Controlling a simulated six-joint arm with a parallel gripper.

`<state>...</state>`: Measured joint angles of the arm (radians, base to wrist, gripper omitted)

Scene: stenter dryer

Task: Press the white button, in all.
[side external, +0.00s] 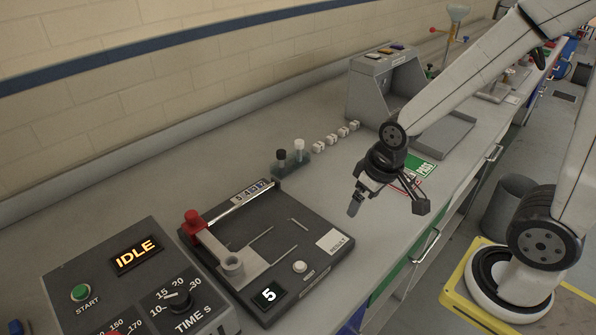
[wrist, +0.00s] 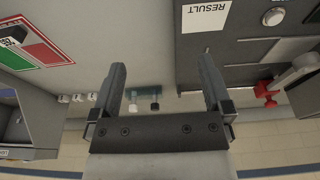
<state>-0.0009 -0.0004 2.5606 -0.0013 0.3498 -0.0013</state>
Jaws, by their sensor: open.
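The white button (side external: 299,267) is a small round knob on the front part of a dark board (side external: 320,262), between a small display reading 5 (side external: 268,295) and a white RESULT label (side external: 331,240). In the wrist view the white button (wrist: 273,17) is at the upper right, beside the RESULT label. My gripper (side external: 388,203) is open and empty, with its fingers spread. It hangs above the bench, up and right of the board in the side view, apart from the button.
A control box (side external: 140,285) with an IDLE display and green START button stands left of the board. A red-topped clamp (side external: 194,222) rises from the board. A small rack with vials (side external: 291,160), several white cubes (side external: 336,137) and a grey machine (side external: 385,85) stand behind.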

